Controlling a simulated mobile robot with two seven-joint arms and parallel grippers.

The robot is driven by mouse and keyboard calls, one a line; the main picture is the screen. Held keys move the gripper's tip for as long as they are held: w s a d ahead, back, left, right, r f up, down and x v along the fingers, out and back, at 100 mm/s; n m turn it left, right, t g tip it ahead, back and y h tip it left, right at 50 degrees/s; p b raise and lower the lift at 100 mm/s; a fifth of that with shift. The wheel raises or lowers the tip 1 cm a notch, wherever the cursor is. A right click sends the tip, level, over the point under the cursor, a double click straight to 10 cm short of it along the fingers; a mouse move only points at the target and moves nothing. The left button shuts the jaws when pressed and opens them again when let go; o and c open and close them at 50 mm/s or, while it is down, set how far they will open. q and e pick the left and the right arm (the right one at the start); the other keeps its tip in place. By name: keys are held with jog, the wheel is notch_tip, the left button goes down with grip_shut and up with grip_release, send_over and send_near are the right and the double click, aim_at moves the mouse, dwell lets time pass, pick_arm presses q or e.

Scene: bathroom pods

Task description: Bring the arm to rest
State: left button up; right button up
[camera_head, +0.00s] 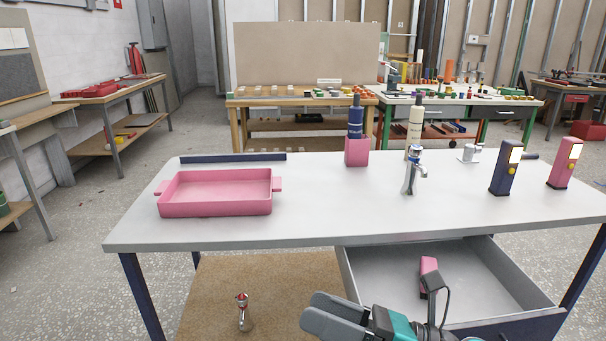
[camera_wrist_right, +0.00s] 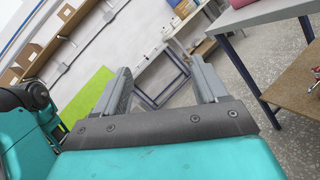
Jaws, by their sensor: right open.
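My right gripper (camera_head: 335,314) shows at the bottom of the head view, in front of the table's front edge and left of the open drawer. In the right wrist view its two grey fingers (camera_wrist_right: 162,88) are spread apart, with nothing between them. Past the fingers are floor and the legs of workbenches. The fingers touch nothing that I can see. My left gripper is not in view.
The white table (camera_head: 330,220) bears a pink tray (camera_head: 215,208), a pink holder (camera_head: 357,152) with a dark bottle, a faucet (camera_head: 411,172) and two upright devices. The open drawer (camera_head: 490,287) holds a pink item (camera_head: 428,270). Another faucet (camera_head: 243,312) stands on the lower shelf.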

jog(key=w+d+f+m+t+h+p, duration=0.1)
jog(key=d+f+m+t+h, duration=0.35)
jog(key=m, duration=0.85)
jog(key=w+d+f+m+t+h+p, duration=0.15)
jog(key=d+f+m+t+h, duration=0.3)
jog(key=m, duration=0.85)
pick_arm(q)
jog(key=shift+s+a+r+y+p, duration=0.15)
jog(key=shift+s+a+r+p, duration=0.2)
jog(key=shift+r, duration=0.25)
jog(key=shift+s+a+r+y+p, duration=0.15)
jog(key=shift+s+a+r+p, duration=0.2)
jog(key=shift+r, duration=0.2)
pick_arm(e)
jog(key=s+d+f+m+g+h, duration=0.2)
jog(key=s+f+m+h, duration=0.2)
jog(key=f+m, duration=0.3)
jog(key=s+d+f+m+g+h, duration=0.3)
jog(key=s+f+m+h, duration=0.1)
jog(key=s+f+m, duration=0.2)
jog(key=shift+s+d+f+m, duration=0.3)
jog(key=shift+f+m, duration=0.2)
jog(key=shift+m, duration=0.4)
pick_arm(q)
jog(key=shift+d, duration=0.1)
pick_arm(e)
jog(key=shift+c, duration=0.4)
